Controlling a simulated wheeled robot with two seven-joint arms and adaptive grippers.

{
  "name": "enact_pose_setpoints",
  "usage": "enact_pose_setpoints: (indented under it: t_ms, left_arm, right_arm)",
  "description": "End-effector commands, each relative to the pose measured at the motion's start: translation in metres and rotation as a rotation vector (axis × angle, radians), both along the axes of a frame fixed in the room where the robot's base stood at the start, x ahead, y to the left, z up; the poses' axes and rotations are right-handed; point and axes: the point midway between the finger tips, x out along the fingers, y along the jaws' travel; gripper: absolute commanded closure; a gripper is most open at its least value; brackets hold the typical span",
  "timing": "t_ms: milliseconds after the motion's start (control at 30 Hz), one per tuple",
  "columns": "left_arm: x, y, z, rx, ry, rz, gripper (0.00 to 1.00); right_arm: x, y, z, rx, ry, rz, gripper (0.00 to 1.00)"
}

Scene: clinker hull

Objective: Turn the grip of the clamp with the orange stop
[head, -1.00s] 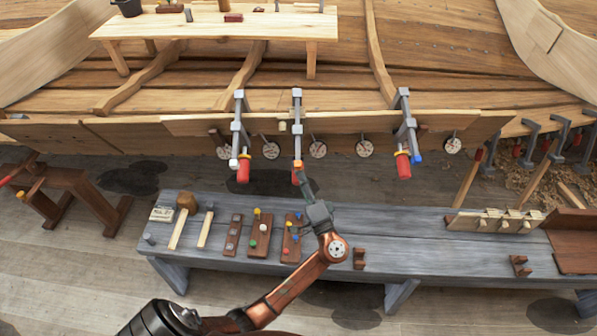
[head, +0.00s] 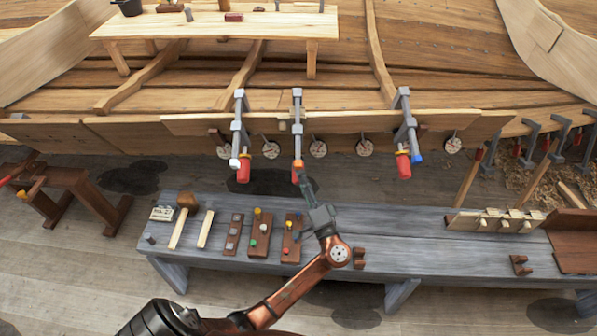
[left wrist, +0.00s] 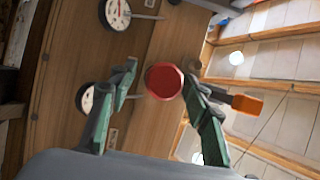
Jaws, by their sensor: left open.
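The clamp with the orange stop (head: 297,112) is the middle one of three on the plank edge. Its orange stop (head: 298,163) shows at its lower end, and its red grip is mostly hidden behind my left gripper (head: 305,180). In the left wrist view, the round end of the red grip (left wrist: 164,82) lies between the two green fingers of my open left gripper (left wrist: 160,75), with gaps visible beside it. The orange stop (left wrist: 247,104) is outside the right finger. My right gripper is not in view.
A clamp with a white stop (head: 238,130) hangs to the left, and one with a blue stop (head: 406,130) to the right. Below is a grey bench (head: 420,228) with a mallet (head: 187,207) and boards of coloured pegs. Round discs line the plank's underside.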

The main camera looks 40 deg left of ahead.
Motion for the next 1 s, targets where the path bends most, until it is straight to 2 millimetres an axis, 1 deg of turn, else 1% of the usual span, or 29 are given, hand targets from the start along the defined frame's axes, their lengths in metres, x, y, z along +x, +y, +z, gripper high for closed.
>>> enact_pose_setpoints:
  t_ms: [300, 500, 700, 1000]
  left_arm:
    - [-0.030, -0.055, -0.023, -0.002, 0.002, -0.001, 0.56]
    - [-0.044, -0.079, -0.032, -0.002, 0.002, 0.001, 0.56]
    - [-0.049, -0.088, -0.036, -0.001, 0.001, 0.000, 0.56]
    - [-0.049, -0.088, -0.036, -0.001, 0.000, 0.001, 0.56]
  right_arm:
    - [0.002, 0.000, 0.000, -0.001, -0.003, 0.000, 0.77]
    - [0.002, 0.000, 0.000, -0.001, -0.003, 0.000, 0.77]
    - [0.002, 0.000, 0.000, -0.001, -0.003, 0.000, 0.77]
    - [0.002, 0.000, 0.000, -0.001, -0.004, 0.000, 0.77]
